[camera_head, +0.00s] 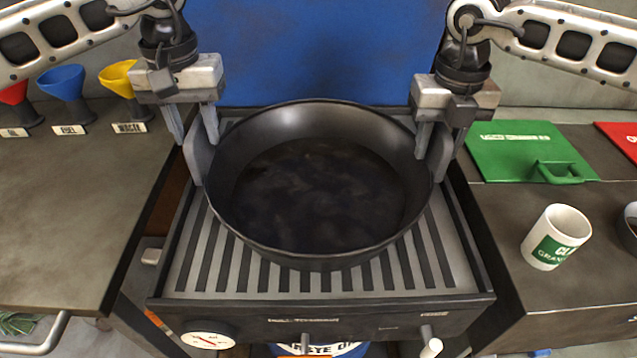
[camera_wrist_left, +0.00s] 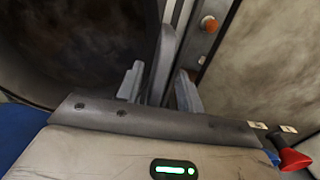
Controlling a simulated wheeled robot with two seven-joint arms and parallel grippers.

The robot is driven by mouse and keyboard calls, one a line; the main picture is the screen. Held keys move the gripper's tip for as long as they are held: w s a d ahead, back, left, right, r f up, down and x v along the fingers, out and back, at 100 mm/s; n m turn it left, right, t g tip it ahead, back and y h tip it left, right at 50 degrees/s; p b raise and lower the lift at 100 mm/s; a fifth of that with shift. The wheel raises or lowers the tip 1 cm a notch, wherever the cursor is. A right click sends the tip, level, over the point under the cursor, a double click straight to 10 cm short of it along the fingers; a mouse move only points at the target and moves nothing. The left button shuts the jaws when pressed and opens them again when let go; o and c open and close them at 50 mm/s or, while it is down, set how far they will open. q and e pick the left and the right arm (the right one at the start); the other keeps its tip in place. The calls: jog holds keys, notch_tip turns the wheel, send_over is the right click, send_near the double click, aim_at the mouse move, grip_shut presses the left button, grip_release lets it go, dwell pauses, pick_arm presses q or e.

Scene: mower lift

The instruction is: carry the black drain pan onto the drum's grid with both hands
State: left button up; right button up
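The black drain pan (camera_head: 320,258) sits on the slatted grid (camera_head: 185,275) of the drum, level, with dark liquid inside. It has an upright grey handle plate on each side. My left gripper (camera_head: 193,125) is at the left handle (camera_head: 193,152), its fingers apart on either side of it. In the left wrist view, the handle (camera_wrist_left: 163,60) stands between the two spread fingers, with gaps showing. My right gripper (camera_head: 441,135) is at the right handle (camera_head: 440,155), fingers also apart around it. The pan hides the middle of the grid and its underside contact.
Red, blue (camera_head: 63,82) and yellow funnels stand on the left bench (camera_head: 80,200). A blue panel (camera_head: 310,50) rises behind the grid. A gauge (camera_head: 208,338) is on the drum's front.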

pick_arm(q)
notch_tip(320, 180, up, 8)
jog(key=shift+r, duration=0.15)
pick_arm(e)
notch_tip(320, 180, up, 12)
jog(key=shift+r, duration=0.1)
dwell(0.3)
pick_arm(q)
jog(key=shift+s, duration=0.1)
pick_arm(e)
jog(key=shift+s, duration=0.1)
